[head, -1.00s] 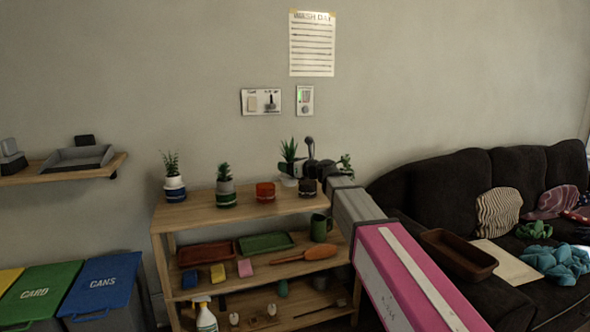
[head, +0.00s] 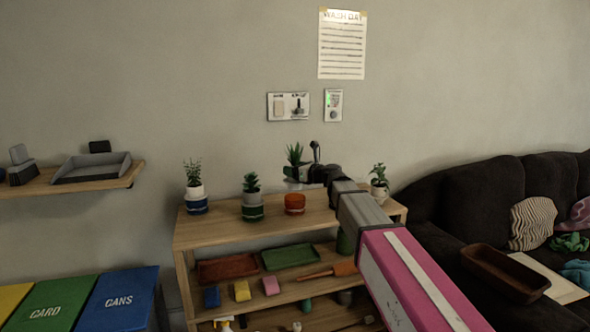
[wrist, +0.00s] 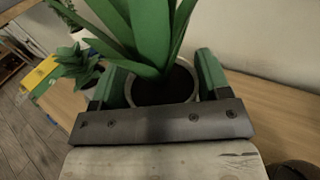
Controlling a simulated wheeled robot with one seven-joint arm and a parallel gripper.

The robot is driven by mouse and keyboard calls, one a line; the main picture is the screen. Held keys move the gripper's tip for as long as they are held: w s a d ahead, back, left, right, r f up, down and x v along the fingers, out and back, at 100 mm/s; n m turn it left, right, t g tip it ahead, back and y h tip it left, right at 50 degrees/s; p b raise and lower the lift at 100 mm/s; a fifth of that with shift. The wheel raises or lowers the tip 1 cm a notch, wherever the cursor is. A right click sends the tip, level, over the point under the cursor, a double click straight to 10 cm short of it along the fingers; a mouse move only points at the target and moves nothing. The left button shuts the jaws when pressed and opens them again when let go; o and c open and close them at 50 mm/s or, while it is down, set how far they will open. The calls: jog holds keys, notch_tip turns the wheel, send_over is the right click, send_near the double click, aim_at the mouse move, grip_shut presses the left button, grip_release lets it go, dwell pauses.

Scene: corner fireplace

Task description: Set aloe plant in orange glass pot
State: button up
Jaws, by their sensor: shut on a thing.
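The aloe plant (head: 295,154) has long pointed green leaves. In the wrist view the aloe (wrist: 150,32) stands in a pale round pot with dark soil, between the green fingers of my gripper (wrist: 160,88). My gripper (head: 298,174) is shut on this pot and holds it above the shelf top, roughly upright. The orange glass pot (head: 294,204) stands on the shelf top, below the held plant in the head view. The gap in depth between them is hard to tell. The orange pot cannot be made out in the wrist view.
On the wooden shelf top (head: 235,231), a plant in a blue pot (head: 196,206) and one in a green pot (head: 252,212) stand left of the orange pot. Another potted plant (head: 379,182) stands right, behind my arm. The wall is close behind. Lower shelves hold trays and tools.

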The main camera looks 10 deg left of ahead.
aim_at(300, 187)
jog(key=shift+f, duration=2.9)
jog(key=shift+f, duration=0.5)
jog(key=o, duration=0.8)
